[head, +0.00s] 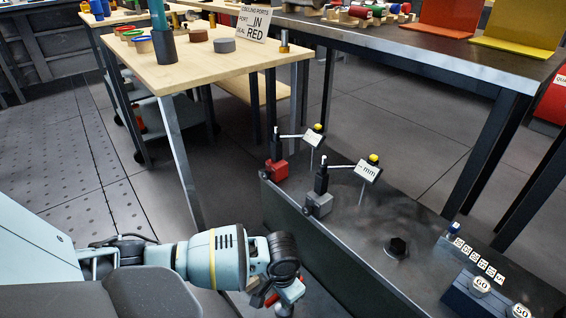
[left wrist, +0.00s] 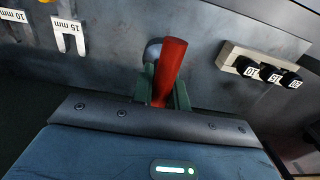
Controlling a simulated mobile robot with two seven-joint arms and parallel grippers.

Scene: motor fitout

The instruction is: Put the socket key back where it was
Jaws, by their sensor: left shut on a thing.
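My left gripper (head: 286,296) is low in the head view, beside the near left side of the dark metal bench (head: 390,215). In the left wrist view the left gripper (left wrist: 166,90) is shut on a red handle (left wrist: 171,62), which I take to be the socket key. The handle stands up between the green fingers. A round grey part shows just behind the handle; I cannot tell whether it belongs to the key. The lower end of the key is hidden by the gripper. My right gripper is in neither view.
A pale holder (left wrist: 232,56) with black numbered pieces is right of the handle. A fork tagged 15 mm (left wrist: 68,32) is left. On the bench are red (head: 277,172) and grey (head: 319,204) blocks, a black hex piece (head: 397,247) and round weights. A wooden table (head: 185,75) stands behind.

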